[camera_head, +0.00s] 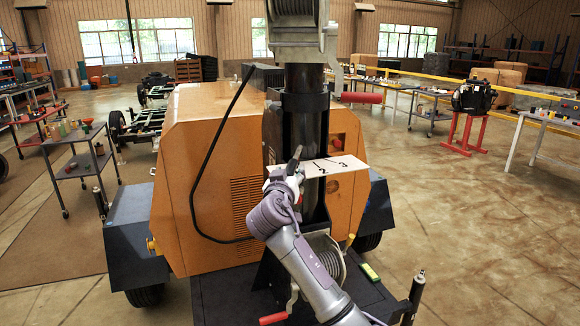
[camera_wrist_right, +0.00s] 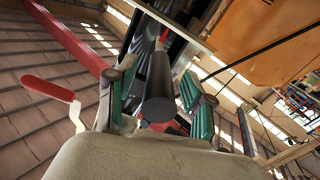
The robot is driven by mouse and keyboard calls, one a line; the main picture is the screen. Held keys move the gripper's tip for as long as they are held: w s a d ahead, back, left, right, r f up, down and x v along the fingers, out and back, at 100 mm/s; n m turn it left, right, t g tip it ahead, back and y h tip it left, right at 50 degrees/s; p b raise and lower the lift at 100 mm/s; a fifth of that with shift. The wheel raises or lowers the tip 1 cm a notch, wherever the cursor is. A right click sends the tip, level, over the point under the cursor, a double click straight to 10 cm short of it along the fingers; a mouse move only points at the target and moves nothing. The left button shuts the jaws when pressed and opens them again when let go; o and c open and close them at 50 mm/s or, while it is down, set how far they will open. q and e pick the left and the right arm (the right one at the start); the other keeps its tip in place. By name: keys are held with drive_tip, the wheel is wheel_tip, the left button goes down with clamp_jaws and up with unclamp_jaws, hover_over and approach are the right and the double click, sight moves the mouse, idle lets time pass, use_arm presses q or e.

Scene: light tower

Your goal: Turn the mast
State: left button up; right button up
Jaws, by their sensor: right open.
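The black mast (camera_head: 306,135) stands upright at the front of the orange light tower trailer (camera_head: 205,170). A white plate marked with numbers (camera_head: 345,165) sits around its front, partly hidden by my arm. I see a gap between the bar and the right finger; contact with the left one I cannot tell. My left gripper is not in view.
A red-handled crank (camera_head: 360,98) juts right from the upper mast, and another red handle (camera_head: 273,318) is low in front. A cable winch (camera_head: 325,262) sits at the mast's foot. A black cable (camera_head: 195,190) loops left.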

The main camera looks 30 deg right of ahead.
drive_tip(key=shift+w+d, duration=0.4)
drive_tip(key=shift+w, duration=0.05)
clamp_jaws()
